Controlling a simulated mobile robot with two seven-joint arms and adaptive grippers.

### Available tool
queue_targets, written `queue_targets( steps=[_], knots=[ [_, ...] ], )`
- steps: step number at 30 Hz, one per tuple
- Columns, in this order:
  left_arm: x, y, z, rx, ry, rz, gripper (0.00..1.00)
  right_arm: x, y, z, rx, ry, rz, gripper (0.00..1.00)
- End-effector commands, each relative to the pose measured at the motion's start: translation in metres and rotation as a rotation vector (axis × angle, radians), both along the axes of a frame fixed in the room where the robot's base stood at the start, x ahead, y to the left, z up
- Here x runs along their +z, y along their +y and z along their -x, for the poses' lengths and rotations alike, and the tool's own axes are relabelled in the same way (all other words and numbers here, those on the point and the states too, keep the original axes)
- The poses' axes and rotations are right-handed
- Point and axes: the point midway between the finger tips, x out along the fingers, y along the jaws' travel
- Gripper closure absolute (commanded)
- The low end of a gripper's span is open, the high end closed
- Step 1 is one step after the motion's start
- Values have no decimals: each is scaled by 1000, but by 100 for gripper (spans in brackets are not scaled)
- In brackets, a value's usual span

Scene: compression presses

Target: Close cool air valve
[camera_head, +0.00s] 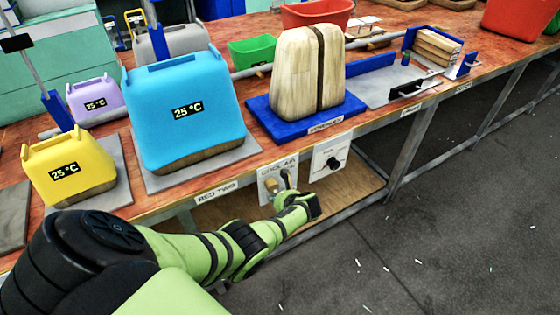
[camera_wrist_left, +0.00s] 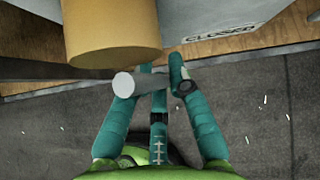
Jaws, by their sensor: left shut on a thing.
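The cool air valve panel (camera_head: 265,190) hangs on the front edge of the bench, with a brass-coloured valve body and a dark lever (camera_head: 285,176). My left gripper (camera_head: 283,195) is at the panel. In the left wrist view, the fingers (camera_wrist_left: 155,78) are shut on the grey valve handle (camera_wrist_left: 133,84), just below the large tan cylinder of the valve body (camera_wrist_left: 110,35). A "CLOSED" label (camera_wrist_left: 222,36) shows on the panel to the right of it. The fingers partly hide the handle. My right gripper is not in view.
A second panel with a black knob (camera_head: 333,163) is just right of the valve. Above stand a blue 25 °C press cover (camera_head: 185,95), a yellow one (camera_head: 65,170) and a wooden mould on a blue base (camera_head: 305,122). A lower shelf (camera_head: 350,190) lies under the bench.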

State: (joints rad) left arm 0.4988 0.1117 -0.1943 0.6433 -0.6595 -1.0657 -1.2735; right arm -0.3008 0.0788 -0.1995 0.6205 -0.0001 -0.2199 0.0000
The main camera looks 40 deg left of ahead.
Motion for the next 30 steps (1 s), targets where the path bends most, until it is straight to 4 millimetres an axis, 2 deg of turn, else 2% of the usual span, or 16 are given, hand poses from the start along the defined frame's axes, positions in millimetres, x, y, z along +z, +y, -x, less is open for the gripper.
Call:
queue_targets(
  steps=[10,25,26,27,30],
  knots=[
    [-2,3,9,3,115,-45,100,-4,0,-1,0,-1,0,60],
    [-2,4,11,3,130,-50,100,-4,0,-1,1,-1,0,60],
    [-2,4,11,3,130,-50,70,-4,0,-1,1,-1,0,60],
    [-2,4,11,3,130,-50,56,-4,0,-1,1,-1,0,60],
    [-2,3,10,2,128,-50,56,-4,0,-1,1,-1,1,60]
  ],
)
